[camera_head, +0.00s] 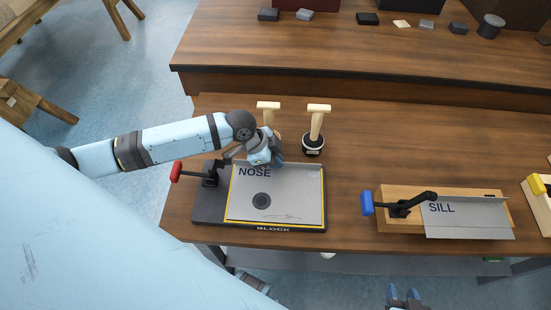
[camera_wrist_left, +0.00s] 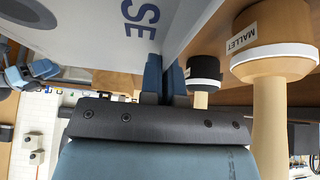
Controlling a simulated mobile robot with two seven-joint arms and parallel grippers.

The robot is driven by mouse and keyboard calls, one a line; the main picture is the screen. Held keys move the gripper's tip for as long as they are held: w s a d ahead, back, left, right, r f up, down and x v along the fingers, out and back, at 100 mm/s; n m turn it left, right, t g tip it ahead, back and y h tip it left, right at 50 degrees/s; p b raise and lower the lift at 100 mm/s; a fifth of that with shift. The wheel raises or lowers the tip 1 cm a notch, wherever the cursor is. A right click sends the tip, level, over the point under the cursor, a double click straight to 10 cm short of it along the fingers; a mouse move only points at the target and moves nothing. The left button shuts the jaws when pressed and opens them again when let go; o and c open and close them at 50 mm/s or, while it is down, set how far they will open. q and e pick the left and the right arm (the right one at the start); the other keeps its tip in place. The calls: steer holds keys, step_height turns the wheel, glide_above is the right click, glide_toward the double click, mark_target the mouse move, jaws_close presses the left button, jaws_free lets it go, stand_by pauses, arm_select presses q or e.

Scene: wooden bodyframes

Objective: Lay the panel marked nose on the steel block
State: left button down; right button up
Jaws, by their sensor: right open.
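The grey panel marked NOSE (camera_head: 295,200) lies over the dark steel block (camera_head: 208,212), whose front edge reads BLOCK. A yellow line shows along the panel's edges, and a dark round spot is on its face. I cannot tell whether it touches the block everywhere. My left gripper (camera_head: 276,161) is at the panel's far edge. In the left wrist view its blue fingers (camera_wrist_left: 165,80) are close together on the panel's upturned edge, beside the letters SE on the panel (camera_wrist_left: 100,25). My right gripper (camera_head: 404,296) is open and empty at the bottom of the head view, apart from the table.
A red-handled clamp (camera_head: 208,174) stands at the block's left side. Two mallets stand behind the block; one (camera_head: 317,125) is clear, the other (camera_head: 268,113) partly hidden. A SILL panel (camera_head: 465,215) sits on a wooden block with a blue-handled clamp (camera_head: 368,203) at right.

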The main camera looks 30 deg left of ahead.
arm_select(q)
steer(key=shift+f+p, duration=0.15)
steer(key=shift+p, duration=0.45)
stand_by(1.1)
steer(key=c, duration=0.7)
jaws_free()
step_height(320, 180, up, 5)
steer(key=p, duration=0.5)
steer(key=shift+r+p, duration=0.8)
steer(key=shift+p, duration=0.05)
steer(key=shift+r, duration=0.2)
